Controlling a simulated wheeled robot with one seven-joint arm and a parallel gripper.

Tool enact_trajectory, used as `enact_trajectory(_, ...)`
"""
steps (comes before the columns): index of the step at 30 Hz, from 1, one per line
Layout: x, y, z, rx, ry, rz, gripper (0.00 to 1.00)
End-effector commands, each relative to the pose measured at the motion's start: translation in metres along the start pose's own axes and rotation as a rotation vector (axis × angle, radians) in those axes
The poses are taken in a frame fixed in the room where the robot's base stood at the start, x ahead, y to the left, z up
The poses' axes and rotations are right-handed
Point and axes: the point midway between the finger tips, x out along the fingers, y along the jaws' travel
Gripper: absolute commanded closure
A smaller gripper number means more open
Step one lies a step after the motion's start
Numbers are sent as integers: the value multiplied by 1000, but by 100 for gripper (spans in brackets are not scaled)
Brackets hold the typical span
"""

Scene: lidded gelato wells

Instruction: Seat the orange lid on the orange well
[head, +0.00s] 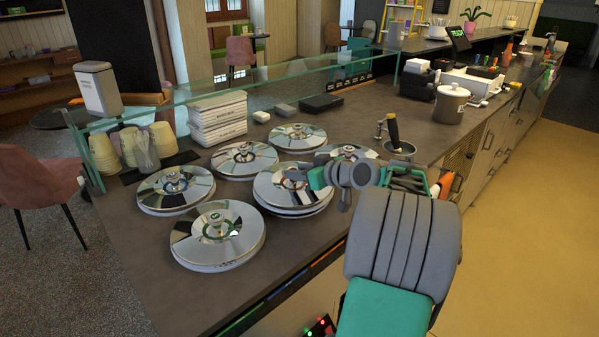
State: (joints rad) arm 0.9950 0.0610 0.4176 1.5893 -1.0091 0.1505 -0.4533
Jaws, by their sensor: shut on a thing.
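Several round, mirror-like lids with small centre knobs sit over the wells in the dark counter (150,290). No orange marking shows on any of them, so I cannot tell by colour which is the orange lid or the orange well. My gripper (307,181) reaches in from the right and is shut at the knob of the middle lid (275,192). That lid looks roughly level, with a second rim close under it. I cannot tell whether it is seated or slightly raised. The jaws partly hide the knob.
Other lids lie close around: front (195,250), left (160,203), back left (228,168), back (285,145) and right (355,148). A glass screen (280,80), stacked cups (103,152) and white boxes (217,112) stand behind. A scoop holder (400,148) is at right.

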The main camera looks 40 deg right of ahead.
Motion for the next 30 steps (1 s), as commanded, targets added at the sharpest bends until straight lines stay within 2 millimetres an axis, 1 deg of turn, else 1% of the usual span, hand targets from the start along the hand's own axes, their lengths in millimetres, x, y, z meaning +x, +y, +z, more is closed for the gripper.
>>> enact_trajectory(5, 0, 0, -1, -1, 2, 0, 100)
enact_trajectory(30, 5, 0, 11, -1, 2, 0, 100)
